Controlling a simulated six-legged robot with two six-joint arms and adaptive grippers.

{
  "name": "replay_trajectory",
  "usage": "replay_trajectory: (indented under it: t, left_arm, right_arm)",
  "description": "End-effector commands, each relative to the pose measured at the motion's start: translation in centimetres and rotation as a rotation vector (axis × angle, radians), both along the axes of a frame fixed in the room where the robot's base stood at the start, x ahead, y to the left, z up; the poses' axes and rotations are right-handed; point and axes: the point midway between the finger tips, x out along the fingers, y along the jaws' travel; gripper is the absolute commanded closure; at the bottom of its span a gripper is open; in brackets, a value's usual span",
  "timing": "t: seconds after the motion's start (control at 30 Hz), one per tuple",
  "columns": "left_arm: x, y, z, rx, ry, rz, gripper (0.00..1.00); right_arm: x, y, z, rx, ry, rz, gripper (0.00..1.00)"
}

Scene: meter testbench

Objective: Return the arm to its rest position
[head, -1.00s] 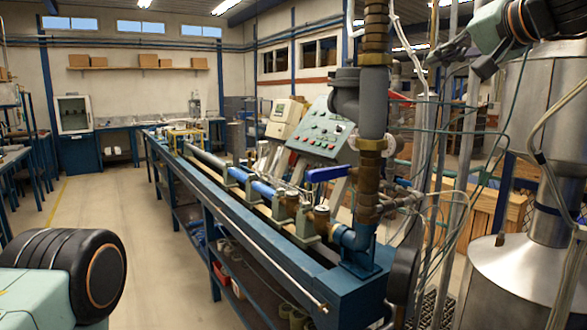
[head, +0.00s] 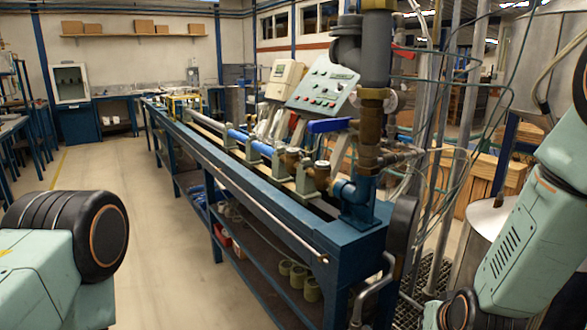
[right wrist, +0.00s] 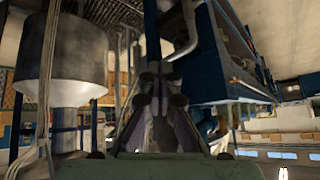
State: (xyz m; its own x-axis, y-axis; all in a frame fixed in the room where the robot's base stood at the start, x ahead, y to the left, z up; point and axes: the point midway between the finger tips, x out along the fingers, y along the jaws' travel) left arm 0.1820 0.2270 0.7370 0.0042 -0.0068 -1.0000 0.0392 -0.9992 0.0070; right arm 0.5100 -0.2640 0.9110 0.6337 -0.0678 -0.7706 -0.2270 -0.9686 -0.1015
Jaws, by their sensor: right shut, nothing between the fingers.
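My right arm (head: 525,235) comes in at the right edge of the head view and slopes down to a dark joint at the bottom. Its gripper is not clearly visible there. In the right wrist view my right gripper (right wrist: 160,85) shows in the middle, with its dark fingers together and nothing seen between them. It points toward the space between the metal tank (right wrist: 60,60) and the blue bench (right wrist: 215,60). My left arm (head: 60,250) shows only as a pale green link and black joint at the lower left of the head view. My left gripper is out of view.
The long blue test bench (head: 345,245) fills the middle, with a blue-handled valve (head: 328,125) and vertical pipe (head: 376,60) at its near end. Cables and thin pipes hang beside my right arm. The floor (head: 165,260) left of the bench is clear.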

Motion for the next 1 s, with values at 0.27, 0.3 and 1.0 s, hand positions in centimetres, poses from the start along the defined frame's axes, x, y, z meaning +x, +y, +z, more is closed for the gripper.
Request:
replay_trajectory:
  t: [0.27, 0.3, 1.0]
  left_arm:
    - [0.0, 0.0, -2.1, 0.000, 0.000, 0.000, 0.60]
    - [0.0, 0.0, -2.4, 0.000, 0.000, 0.000, 0.60]
    - [0.0, 0.0, -4.4, 0.000, -0.001, 0.000, 0.60]
  right_arm:
    - [-14.3, 2.4, -12.4, -0.019, 0.275, 0.134, 1.00]
    - [-16.5, 2.7, -13.7, -0.017, 0.322, 0.152, 1.00]
    - [-32.8, 3.6, -21.8, 0.002, 0.689, 0.221, 1.00]
